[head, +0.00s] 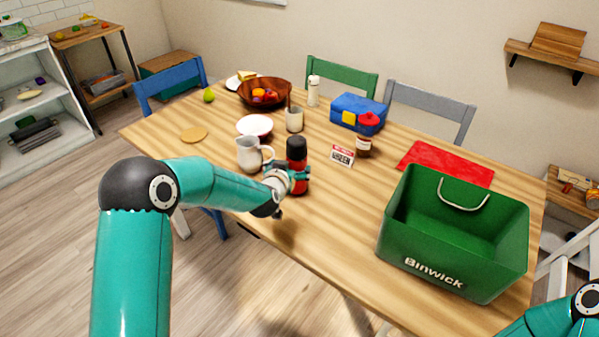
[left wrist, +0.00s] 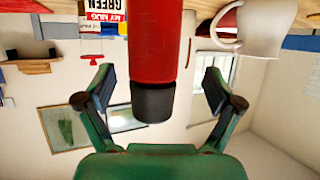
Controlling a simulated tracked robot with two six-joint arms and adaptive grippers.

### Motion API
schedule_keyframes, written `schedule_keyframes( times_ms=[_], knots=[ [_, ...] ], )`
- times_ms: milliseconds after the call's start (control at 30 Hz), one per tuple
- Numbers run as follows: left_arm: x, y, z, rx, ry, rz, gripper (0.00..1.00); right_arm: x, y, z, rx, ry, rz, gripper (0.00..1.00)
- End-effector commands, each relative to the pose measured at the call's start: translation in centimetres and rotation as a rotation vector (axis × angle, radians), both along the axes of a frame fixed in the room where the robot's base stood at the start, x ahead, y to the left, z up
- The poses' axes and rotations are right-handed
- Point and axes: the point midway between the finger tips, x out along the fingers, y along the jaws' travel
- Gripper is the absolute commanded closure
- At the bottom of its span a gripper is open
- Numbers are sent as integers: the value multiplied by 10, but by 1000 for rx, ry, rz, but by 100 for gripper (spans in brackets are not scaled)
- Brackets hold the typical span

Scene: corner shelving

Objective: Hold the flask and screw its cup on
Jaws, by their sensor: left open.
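The flask (head: 297,183) stands upright on the wooden table, red with a black cup (head: 297,147) on its top. I cannot tell how tightly the cup sits. My left gripper (head: 293,176) is open at the flask's near side, by its red body. In the left wrist view, which is upside down, the flask's red body (left wrist: 155,45) and black cup (left wrist: 153,101) show between the two spread fingers of the left gripper (left wrist: 158,92). Neither finger clearly touches it. My right gripper is out of view; only part of the right arm shows at the lower right.
A large green bin (head: 435,255) fills the table's right end. The table in front of the flask is clear.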

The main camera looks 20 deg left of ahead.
Motion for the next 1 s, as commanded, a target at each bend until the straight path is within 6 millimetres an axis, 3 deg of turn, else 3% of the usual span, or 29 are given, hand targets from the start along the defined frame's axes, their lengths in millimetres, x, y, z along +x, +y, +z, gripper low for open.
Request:
schedule_keyframes(
  times_ms=[400,867,1000],
  knots=[
    [41,-6,-20,1,0,0,8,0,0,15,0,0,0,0],
    [46,-6,-23,0,1,-2,8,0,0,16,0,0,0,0],
    [46,-6,-23,0,1,-2,31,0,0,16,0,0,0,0]
  ],
)
